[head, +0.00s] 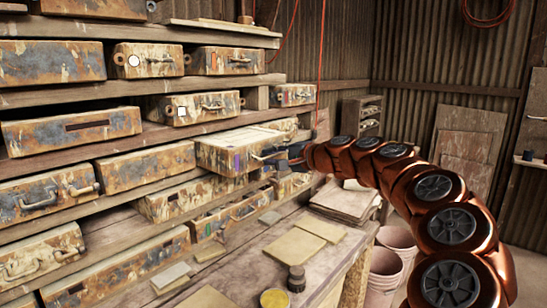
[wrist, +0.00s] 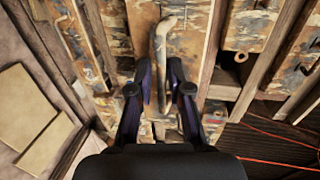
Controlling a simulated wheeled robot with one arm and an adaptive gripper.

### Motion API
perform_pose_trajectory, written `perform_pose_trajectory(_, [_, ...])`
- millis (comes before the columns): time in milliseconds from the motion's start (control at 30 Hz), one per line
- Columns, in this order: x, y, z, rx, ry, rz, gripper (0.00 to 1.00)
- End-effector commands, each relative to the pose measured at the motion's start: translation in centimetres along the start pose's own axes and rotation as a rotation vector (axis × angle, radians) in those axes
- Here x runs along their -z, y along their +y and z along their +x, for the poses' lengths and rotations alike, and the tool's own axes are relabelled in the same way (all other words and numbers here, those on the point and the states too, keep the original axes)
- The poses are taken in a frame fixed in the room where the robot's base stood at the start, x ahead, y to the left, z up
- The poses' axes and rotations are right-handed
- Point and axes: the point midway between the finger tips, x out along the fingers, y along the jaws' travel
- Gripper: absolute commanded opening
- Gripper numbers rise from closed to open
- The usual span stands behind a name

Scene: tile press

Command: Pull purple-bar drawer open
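The purple-bar drawer (head: 222,158) is a worn, cream and rust box in the middle of the rack in the head view. A small purple bar (head: 237,162) marks its front. It stands out past its neighbours, and its pale top shows. My gripper (head: 277,153) is at its front, by the handle. In the wrist view the drawer's metal handle (wrist: 161,45) runs between the two fingers of my gripper (wrist: 160,68). The fingers look apart, with a gap beside the handle. Whether either finger touches it is hard to tell.
Other worn drawers (head: 72,130) fill the wooden shelves around it. A workbench (head: 262,250) below holds tiles, a dark jar (head: 296,279) and a yellow pot (head: 274,299). Buckets (head: 386,270) stand on the floor to the right. Red cords hang behind.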

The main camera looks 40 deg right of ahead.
Motion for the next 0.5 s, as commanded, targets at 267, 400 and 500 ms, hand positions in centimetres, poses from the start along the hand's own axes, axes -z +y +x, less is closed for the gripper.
perform_pose_trajectory(267, [0.1,-0.1,-0.3,0.002,0.003,0.0,0.19])
perform_pose_trajectory(400, [0.2,-0.2,-1.6,0.004,0.006,0.0,0.19])
perform_pose_trajectory(500, [0.2,-0.2,-3.4,0.005,0.006,0.0,0.19])
